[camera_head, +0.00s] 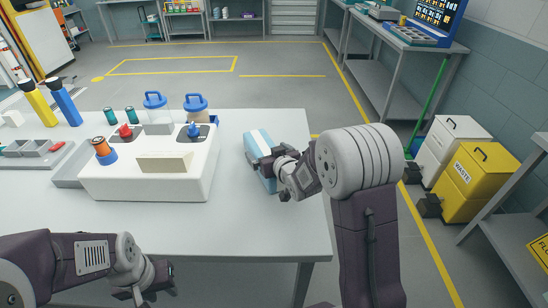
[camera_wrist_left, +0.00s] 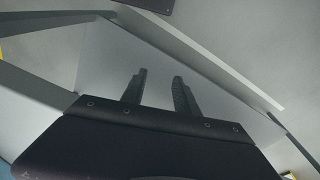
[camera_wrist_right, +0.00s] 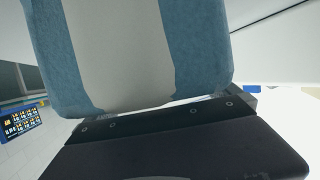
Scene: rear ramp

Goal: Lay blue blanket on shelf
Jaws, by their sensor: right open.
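The blue blanket (camera_head: 257,142) is a folded light-blue bundle with a white band, at the right end of the white table. My right gripper (camera_head: 262,164) is at the blanket's near side, its jaws open. The blanket fills the upper part of the right wrist view (camera_wrist_right: 125,55), close in front of the gripper, and hides the fingers there. I cannot tell whether they touch it. My left gripper (camera_head: 150,293) is low at the table's front edge, empty, with its two fingers apart in the left wrist view (camera_wrist_left: 158,92). Several shelf units show; one grey shelf (camera_head: 510,235) stands at the right.
The table (camera_head: 235,235) has a white caddy (camera_head: 150,180) with bottles left of the blanket. A grey bench with a lower shelf (camera_head: 385,85) stands at the back right. White (camera_head: 455,135) and yellow waste bins (camera_head: 470,185) stand right of the table. The floor behind is mostly clear.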

